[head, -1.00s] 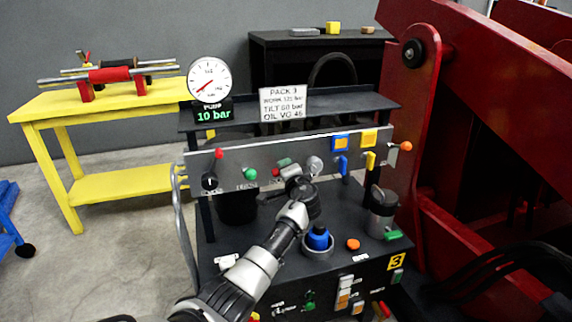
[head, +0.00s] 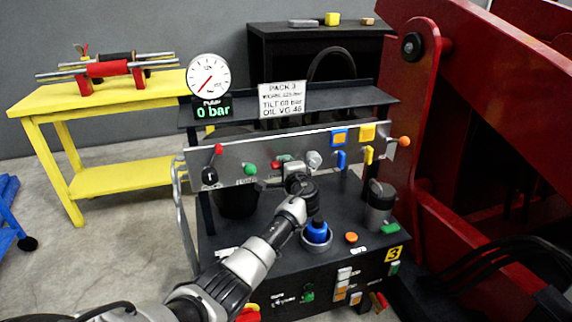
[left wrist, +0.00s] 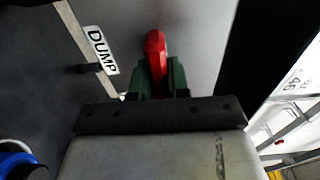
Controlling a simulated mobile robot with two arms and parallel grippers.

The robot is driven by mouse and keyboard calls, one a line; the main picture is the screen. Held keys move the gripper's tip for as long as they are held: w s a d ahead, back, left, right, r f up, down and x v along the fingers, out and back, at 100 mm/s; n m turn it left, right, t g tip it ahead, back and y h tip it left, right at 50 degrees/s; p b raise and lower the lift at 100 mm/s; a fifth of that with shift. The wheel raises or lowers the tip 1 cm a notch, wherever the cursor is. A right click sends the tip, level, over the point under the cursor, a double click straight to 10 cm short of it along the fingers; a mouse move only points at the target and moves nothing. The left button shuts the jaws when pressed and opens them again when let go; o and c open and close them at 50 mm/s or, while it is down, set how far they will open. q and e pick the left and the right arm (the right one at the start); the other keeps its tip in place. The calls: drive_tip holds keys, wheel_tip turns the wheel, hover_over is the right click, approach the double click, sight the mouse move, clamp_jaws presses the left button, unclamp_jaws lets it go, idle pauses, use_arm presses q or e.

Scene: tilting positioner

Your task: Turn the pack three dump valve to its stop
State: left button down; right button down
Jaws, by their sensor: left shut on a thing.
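In the left wrist view, the dump valve's red handle (left wrist: 156,58) stands between the dark green fingers of my left gripper (left wrist: 161,82), which is shut on it. A white DUMP label (left wrist: 102,50) is beside it on the grey panel. In the head view, my left gripper (head: 284,172) reaches the front of the panel (head: 232,158), and only a little red of the handle shows beside it. The pump readout (head: 212,108) shows 0 bar, below a round dial (head: 208,76). The PACK 3 sign (head: 282,99) stands to its right. My right gripper is not in view.
A blue-capped filler (head: 317,232), an orange button (head: 351,237) and a grey canister (head: 380,205) are on the pack top near my arm. A red-knobbed lever (head: 218,149) and green knob (head: 249,169) are left on the panel. Red machine arms (head: 440,120) border the right.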

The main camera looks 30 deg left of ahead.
use_arm(q)
drive_tip(key=c, duration=1.1)
unclamp_jaws()
drive_tip(key=shift+d, duration=0.1)
drive_tip(key=shift+s+d, duration=0.15)
drive_tip(key=shift+d, duration=0.05)
drive_tip(key=p+v, duration=0.2)
drive_tip(key=v, duration=0.8)
drive_tip(key=shift+s, duration=0.2)
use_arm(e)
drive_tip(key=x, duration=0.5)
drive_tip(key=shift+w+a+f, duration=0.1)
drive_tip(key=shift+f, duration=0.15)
